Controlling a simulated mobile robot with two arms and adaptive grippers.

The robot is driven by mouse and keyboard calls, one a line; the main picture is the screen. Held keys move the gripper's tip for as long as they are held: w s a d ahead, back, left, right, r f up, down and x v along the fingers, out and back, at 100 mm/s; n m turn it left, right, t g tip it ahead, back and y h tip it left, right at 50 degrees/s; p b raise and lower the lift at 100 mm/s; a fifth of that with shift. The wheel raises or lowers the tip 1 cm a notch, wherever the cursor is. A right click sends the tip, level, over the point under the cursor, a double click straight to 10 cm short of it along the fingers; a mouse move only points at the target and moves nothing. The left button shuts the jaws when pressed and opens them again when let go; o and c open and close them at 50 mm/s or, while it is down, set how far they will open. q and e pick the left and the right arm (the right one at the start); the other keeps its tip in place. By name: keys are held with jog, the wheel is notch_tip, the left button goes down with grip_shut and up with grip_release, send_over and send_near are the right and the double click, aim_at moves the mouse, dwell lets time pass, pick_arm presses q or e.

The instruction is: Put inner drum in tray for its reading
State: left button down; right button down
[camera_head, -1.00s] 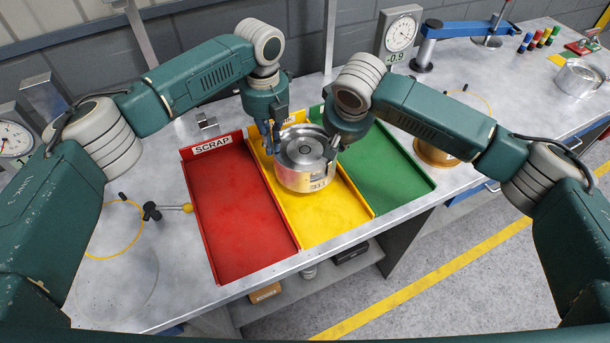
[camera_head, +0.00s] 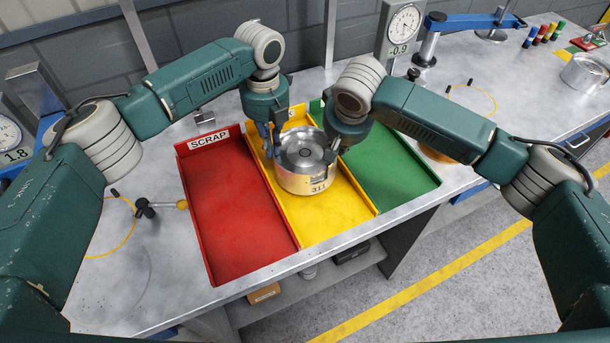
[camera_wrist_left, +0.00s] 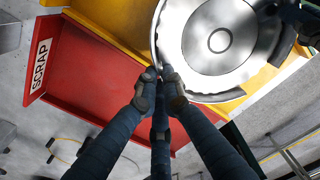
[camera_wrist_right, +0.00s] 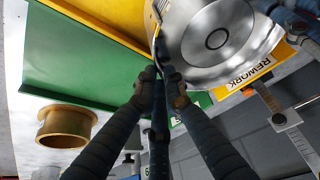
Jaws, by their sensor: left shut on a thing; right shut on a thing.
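The inner drum (camera_head: 307,180) is a silver metal cylinder marked 311, upright over the upper half of the yellow tray (camera_head: 340,222). Whether it touches the tray floor I cannot tell. My left gripper (camera_head: 274,150) is shut on the drum's left rim; the left wrist view shows its fingers (camera_wrist_left: 160,72) pinching the drum's edge (camera_wrist_left: 205,45). My right gripper (camera_head: 334,150) is shut on its right rim, seen too in the right wrist view (camera_wrist_right: 160,72). The yellow tray's label reads REWORK (camera_wrist_right: 250,74). The red SCRAP tray (camera_head: 240,215) is left, the green tray (camera_head: 395,165) right.
A dial gauge (camera_head: 403,25) with a display of -0.9 stands behind the green tray. Another gauge (camera_head: 10,135) at left shows 1.8. A brass ring (camera_wrist_right: 65,125) lies beyond the green tray. Another silver part (camera_head: 582,72) sits far right. The red tray is empty.

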pick_arm(q)
jog(key=shift+d+f+b, duration=0.3)
jog(key=shift+d+b, duration=0.1)
jog(key=shift+d, duration=0.1)
pick_arm(e)
jog(key=shift+a+f, duration=0.2)
jog(key=shift+a, duration=0.35)
pick_arm(q)
jog(key=c, duration=2.3)
grip_release()
jog(key=shift+s+f, duration=0.15)
jog(key=shift+f, duration=0.05)
pick_arm(e)
jog(key=c, duration=2.2)
grip_release()
jog(key=shift+s+d+f, duration=0.1)
jog(key=shift+s+f, duration=0.1)
jog(key=shift+f, duration=0.1)
pick_arm(q)
jog(key=o, duration=0.4)
pick_arm(e)
jog(key=o, duration=0.4)
jog(key=shift+r, duration=0.1)
jog(key=shift+c, duration=0.2)
pick_arm(q)
jog(key=shift+s+a+r, duration=0.15)
jog(key=shift+a, duration=0.05)
pick_arm(e)
jog(key=shift+s+d, duration=0.15)
